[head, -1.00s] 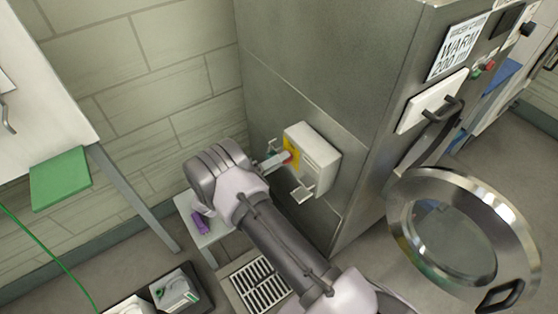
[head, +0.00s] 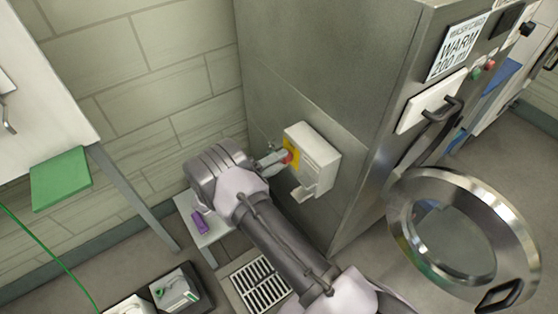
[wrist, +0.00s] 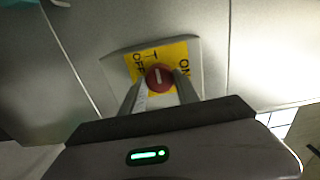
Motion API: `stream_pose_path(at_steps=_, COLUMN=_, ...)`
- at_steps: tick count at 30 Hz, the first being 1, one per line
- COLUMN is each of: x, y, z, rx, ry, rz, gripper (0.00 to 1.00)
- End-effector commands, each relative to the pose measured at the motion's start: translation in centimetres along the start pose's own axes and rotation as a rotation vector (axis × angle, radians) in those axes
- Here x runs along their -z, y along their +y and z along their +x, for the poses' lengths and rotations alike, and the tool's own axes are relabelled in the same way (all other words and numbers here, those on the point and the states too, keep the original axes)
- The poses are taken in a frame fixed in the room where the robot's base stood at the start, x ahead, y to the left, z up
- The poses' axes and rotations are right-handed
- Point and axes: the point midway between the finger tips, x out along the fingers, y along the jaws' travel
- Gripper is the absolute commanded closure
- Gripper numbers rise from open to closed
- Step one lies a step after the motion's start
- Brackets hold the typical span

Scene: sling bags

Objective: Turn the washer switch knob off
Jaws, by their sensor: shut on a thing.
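The switch box (head: 318,160) is a pale box fixed to the side of the steel washer (head: 330,70). Its red round knob (wrist: 160,77) sits on a yellow plate (wrist: 143,57) marked OFF at the left and ON at the right in the wrist view. A white bar shows on the knob, near upright in that view. My gripper (wrist: 160,88) is shut on the knob, one finger on each side. In the head view my gripper (head: 280,160) reaches the box from the left and partly hides the knob.
The washer's round door (head: 450,235) stands open at the right. A small white stool (head: 200,235) with a purple item (head: 200,222) is at the wall.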

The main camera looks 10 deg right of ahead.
Motion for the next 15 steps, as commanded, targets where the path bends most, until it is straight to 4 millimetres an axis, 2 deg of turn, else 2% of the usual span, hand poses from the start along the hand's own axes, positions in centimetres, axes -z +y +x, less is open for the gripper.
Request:
stream_pose_path(at_steps=6, x=0.06, y=0.08, z=-0.03, rx=0.000, ry=0.000, rz=-0.002, gripper=1.00)
stream_pose_path(at_steps=7, x=0.06, y=0.08, z=-0.03, rx=0.000, ry=0.000, rz=-0.002, gripper=0.57)
stream_pose_path(at_steps=9, x=0.05, y=0.06, z=-0.02, rx=0.000, ry=0.000, rz=-0.002, gripper=0.43)
stream_pose_path(at_steps=15, x=0.02, y=0.03, z=-0.01, rx=0.000, ry=0.000, rz=0.000, gripper=0.41)
